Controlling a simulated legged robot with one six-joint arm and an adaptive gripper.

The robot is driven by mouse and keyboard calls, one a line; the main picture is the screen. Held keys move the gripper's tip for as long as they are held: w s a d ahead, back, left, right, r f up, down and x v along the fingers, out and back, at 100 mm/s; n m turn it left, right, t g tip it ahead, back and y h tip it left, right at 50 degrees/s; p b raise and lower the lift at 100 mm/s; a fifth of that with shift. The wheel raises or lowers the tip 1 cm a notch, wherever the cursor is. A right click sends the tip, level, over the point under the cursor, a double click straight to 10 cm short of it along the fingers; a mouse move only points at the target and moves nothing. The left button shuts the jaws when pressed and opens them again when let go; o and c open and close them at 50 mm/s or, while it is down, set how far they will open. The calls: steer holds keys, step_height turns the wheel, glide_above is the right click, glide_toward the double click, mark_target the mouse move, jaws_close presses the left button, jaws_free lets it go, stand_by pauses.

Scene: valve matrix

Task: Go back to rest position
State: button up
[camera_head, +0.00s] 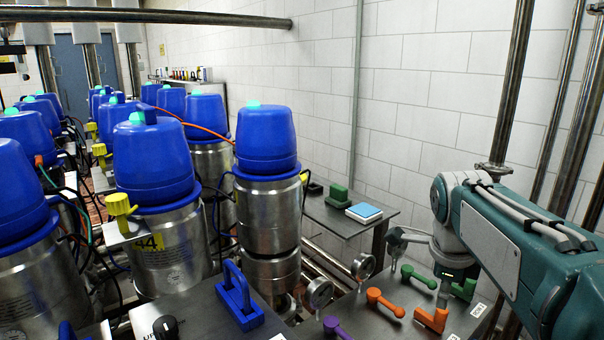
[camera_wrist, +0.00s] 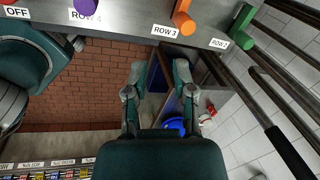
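My gripper (camera_wrist: 160,68) is in the wrist view with its two fingers apart and nothing between them. In the head view my teal and white arm reaches in from the right, over the valve panel (camera_head: 345,312). The panel carries orange handles (camera_head: 385,302), green handles (camera_head: 418,277) and a purple handle (camera_head: 335,328). In the wrist view the panel edge crosses the top, with a purple handle (camera_wrist: 88,9), an orange handle (camera_wrist: 183,18) and a green handle (camera_wrist: 242,22) above row labels. The fingers show below this edge, and no contact with a handle is visible.
Blue-capped steel vessels (camera_head: 265,180) fill the left and middle. Two gauges (camera_head: 363,266) stand at the panel's back edge. A side table (camera_head: 342,222) holds a green block and a blue-topped box. Vertical pipes (camera_head: 513,80) stand close behind my arm. A brick floor (camera_wrist: 85,95) shows below.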

steer(key=s+a+f+n+t, duration=0.1)
steer(key=s+a+f+n, duration=0.2)
steer(key=s+n, duration=0.5)
steer(key=s+a+f+n+t+y, duration=0.1)
steer(key=s+a+f+n, duration=0.3)
steer(key=n, duration=1.2)
steer(key=s+a+t, duration=0.1)
steer(key=s, duration=0.3)
steer(key=shift+a+t+y, duration=0.15)
steer(key=shift+t+y, duration=0.15)
